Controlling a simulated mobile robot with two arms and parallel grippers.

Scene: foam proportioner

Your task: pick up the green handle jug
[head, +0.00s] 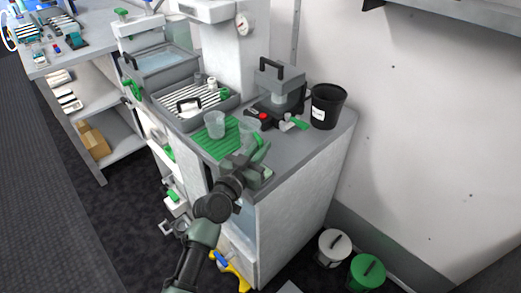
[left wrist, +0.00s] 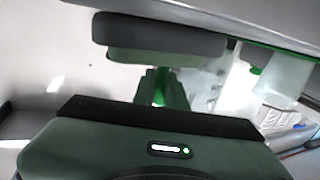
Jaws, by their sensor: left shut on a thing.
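The green handle jug (head: 249,128) is a clear vessel at the front of the grey worktop in the head view. Its green handle (head: 262,152) sticks out toward my left gripper (head: 247,161). My left gripper is shut on that handle at the worktop's front edge. In the left wrist view the green handle (left wrist: 160,88) shows as a strip between the two fingers of my left gripper (left wrist: 163,90). The gripper partly hides the jug, and I cannot tell whether its base touches the worktop. My right gripper is not in view.
Another clear cup (head: 215,124) stands close left of the jug, by a green ribbed mat (head: 216,148). A black bucket (head: 327,106) and a press-like device (head: 279,85) stand behind. A sink (head: 163,62) lies further left. White and green lidded bins are on the floor.

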